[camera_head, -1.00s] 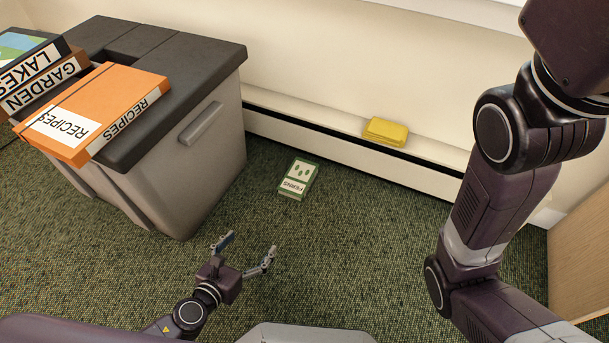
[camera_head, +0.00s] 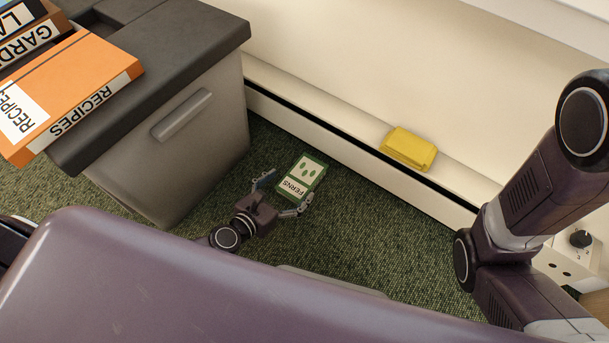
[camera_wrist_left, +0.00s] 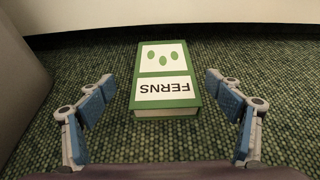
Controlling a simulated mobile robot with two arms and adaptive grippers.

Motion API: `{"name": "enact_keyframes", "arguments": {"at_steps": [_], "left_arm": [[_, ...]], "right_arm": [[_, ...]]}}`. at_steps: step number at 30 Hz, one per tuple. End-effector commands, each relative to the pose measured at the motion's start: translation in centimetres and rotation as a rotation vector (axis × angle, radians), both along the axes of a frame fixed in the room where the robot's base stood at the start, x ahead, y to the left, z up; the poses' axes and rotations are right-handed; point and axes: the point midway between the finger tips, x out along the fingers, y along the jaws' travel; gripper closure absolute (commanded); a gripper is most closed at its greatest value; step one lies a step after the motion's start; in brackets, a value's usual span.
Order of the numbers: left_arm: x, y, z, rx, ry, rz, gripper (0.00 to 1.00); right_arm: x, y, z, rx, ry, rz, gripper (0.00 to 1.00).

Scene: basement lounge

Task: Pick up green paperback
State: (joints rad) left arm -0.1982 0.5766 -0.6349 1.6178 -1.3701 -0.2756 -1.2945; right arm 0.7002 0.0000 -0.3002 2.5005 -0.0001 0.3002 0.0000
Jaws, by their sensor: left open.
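The green paperback (camera_head: 302,177), marked FERNS, lies flat on the carpet between the grey bin and the wall ledge. In the left wrist view the paperback (camera_wrist_left: 167,75) lies ahead, its near edge between the line of the two fingers. My left gripper (camera_head: 281,196) is open, with its fingers to either side of the book's near end in the head view. In the left wrist view the left gripper (camera_wrist_left: 160,115) shows both blue-padded fingers spread wide and apart from the book. My right arm shows at the right, but its gripper is out of view.
A grey bin with a dark lid (camera_head: 185,45) stands close left of the book, with an orange RECIPES binder (camera_head: 75,85) and other binders on top. A yellow folded cloth (camera_head: 408,149) rests on the wall ledge (camera_head: 330,125). Carpet right of the book is clear.

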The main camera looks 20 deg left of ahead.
Motion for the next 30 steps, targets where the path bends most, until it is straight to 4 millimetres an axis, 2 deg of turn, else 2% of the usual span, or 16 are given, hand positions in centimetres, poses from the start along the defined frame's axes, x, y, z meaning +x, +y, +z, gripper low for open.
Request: {"name": "enact_keyframes", "arguments": {"at_steps": [10, 20, 30], "left_arm": [[3.8, -1.8, -2.0, 0.000, -0.001, 0.001, 0.16], [4.3, -2.0, -2.2, -0.001, 0.001, 0.000, 0.16], [4.3, -2.0, -2.1, -0.001, 0.001, 0.000, 0.52]], "right_arm": [[0.0, 0.0, -1.9, 0.000, 0.000, 0.000, 0.60], [0.0, 0.0, -2.0, -0.001, 0.000, 0.000, 0.60], [0.0, 0.0, -2.0, -0.001, 0.000, 0.000, 0.60]]}}
